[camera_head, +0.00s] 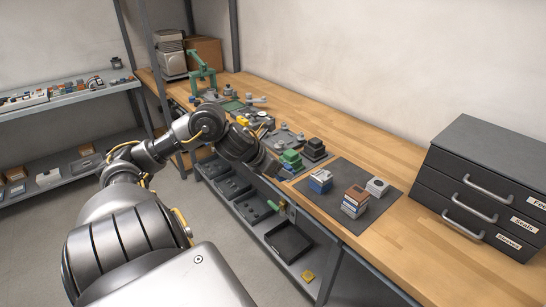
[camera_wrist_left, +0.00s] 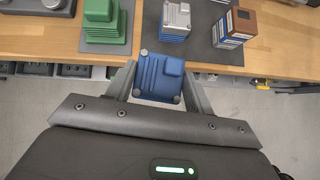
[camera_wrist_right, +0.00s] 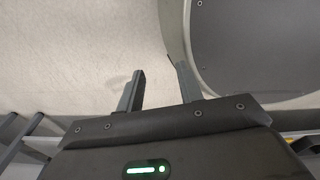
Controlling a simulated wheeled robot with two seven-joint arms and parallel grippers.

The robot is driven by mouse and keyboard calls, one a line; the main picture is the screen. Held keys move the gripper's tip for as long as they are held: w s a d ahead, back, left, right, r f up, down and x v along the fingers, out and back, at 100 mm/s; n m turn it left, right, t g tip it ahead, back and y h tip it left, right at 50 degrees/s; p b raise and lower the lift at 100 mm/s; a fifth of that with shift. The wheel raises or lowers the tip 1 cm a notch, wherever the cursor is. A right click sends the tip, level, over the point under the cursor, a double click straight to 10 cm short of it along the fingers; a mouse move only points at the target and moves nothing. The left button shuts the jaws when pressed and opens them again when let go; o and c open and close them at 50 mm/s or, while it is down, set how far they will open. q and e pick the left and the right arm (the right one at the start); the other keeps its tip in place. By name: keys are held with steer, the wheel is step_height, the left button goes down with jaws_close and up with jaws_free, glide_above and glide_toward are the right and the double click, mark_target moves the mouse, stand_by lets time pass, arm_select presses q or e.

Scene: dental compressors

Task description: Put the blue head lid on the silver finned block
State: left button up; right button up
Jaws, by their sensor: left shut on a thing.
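The blue head lid (camera_wrist_left: 158,78) is between the fingers of my left gripper (camera_wrist_left: 157,92), which is shut on it. It is held in front of the bench edge, above the floor in the left wrist view. A finned block with a silver top and bluish lower part (camera_wrist_left: 176,20) stands just beyond it on the dark mat; it also shows in the head view (camera_head: 320,181). A pale silver block (camera_head: 377,186) stands farther back on the mat. I cannot tell which is the task's block. My right gripper (camera_wrist_right: 160,78) is open and empty, facing a pale wall.
A brown-topped block (camera_head: 355,200) stands right of the silver-topped one. A green block (camera_head: 289,160) and a black one (camera_head: 315,148) stand to the left. A grey drawer cabinet (camera_head: 480,190) is at the right.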

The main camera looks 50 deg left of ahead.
arm_select(q)
steer(key=d+f+m+g+h, duration=0.1)
steer(key=d+m+g+h, duration=0.2)
steer(key=d, duration=2.5)
steer(key=m+h, duration=0.3)
steer(key=m, duration=0.3)
steer(key=shift+s+f+m+g, duration=0.3)
steer(key=shift+s+f+g, duration=0.05)
steer(key=shift+s+g, duration=0.05)
